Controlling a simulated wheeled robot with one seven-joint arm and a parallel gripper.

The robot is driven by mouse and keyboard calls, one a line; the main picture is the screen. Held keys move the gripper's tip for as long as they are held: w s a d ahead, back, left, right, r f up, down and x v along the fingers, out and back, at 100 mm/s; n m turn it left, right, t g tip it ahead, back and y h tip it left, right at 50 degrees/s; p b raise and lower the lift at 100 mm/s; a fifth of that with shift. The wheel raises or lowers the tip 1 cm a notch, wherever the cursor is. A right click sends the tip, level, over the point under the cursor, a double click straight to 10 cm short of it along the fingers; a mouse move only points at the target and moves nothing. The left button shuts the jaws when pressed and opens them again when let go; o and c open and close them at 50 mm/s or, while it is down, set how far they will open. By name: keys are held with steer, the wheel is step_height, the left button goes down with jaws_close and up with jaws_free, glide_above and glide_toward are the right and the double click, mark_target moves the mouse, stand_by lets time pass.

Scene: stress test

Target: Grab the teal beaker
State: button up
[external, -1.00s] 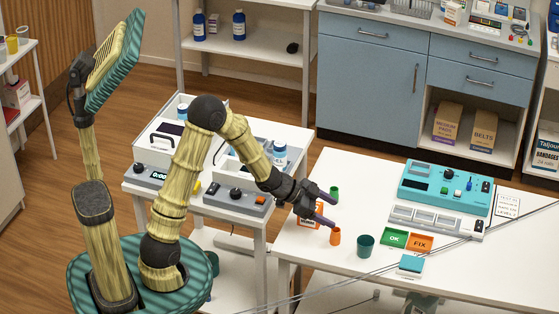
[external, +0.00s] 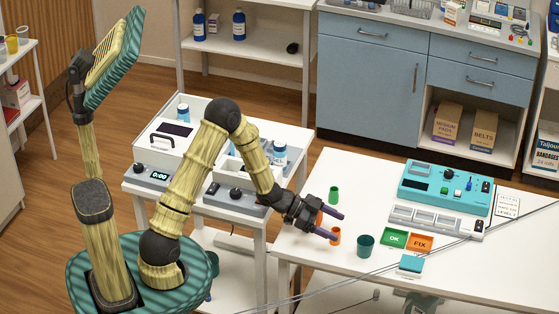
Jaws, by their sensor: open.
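The teal beaker (external: 366,247) stands upright on the white table, left of the green and orange tiles. My gripper (external: 339,227) is open and empty, its dark purple fingers pointing right. Its fingertips are to the left of and a little above the beaker in the picture, apart from it. A small orange cup (external: 335,239) stands by the lower fingertip; I cannot tell whether they touch.
A green cup (external: 334,194) stands behind my gripper. Green OK (external: 394,238) and orange FIX (external: 420,242) tiles lie right of the beaker. A small teal-topped block (external: 411,264) is in front of them and a teal device (external: 446,190) behind. An orange-labelled object is mostly hidden by my gripper.

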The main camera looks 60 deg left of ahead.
mark_target(366, 243)
steer(key=x, duration=0.6)
steer(key=shift+w+d+f, duration=0.1)
steer(key=shift+f, duration=0.05)
steer(key=shift+x, duration=2.65)
steer(key=shift+s+d, duration=0.1)
steer(key=shift+s, duration=0.1)
steer(key=c, duration=1)
step_height(366, 243, up, 10)
steer(key=shift+p, duration=0.6)
